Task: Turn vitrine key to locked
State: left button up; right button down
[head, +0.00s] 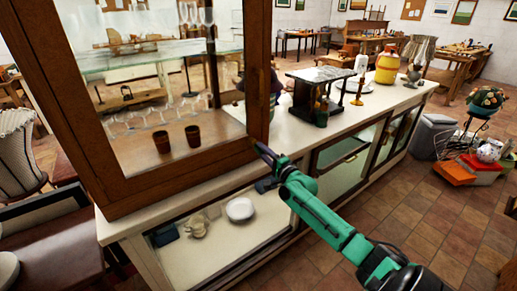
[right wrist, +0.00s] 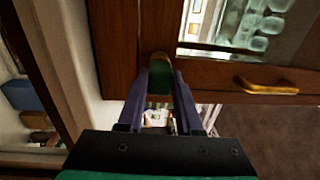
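The vitrine (head: 258,70) is a tall glass case with a brown wooden frame, standing on a pale counter. My right arm reaches from the lower right to the vitrine's lower right corner post, where my right gripper (head: 262,155) is. In the right wrist view, the two dark fingers of my right gripper (right wrist: 160,82) lie on both sides of a small brass and green piece, which looks like the vitrine key (right wrist: 160,60), against the wood. The fingers appear closed on it. The key's turn angle cannot be read, and the head view does not show it. My left gripper is not in view.
A brass handle (right wrist: 266,86) sits on the wood to the right of the key. The counter (head: 300,137) continues right, with a small black stand (head: 318,90), bottles and a yellow jar (head: 386,66). Two brown cups (head: 193,136) are inside the vitrine. Tiled floor lies open in front.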

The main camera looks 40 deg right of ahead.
jog(key=shift+f+n+b, duration=0.15)
jog(key=shift+n+b, duration=0.2)
jog(key=shift+n, duration=0.35)
jog(key=n+b, duration=0.1)
jog(key=n, duration=0.1)
jog(key=shift+n, duration=0.4)
jog(key=shift+d+n+y, duration=0.1)
jog(key=shift+n+y, duration=0.2)
jog(key=shift+n, duration=0.9)
jog(key=n+b, duration=0.1)
jog(key=n, duration=0.2)
jog(key=shift+d, duration=0.1)
jog(key=n, duration=0.3)
jog(key=shift+r+y, duration=0.3)
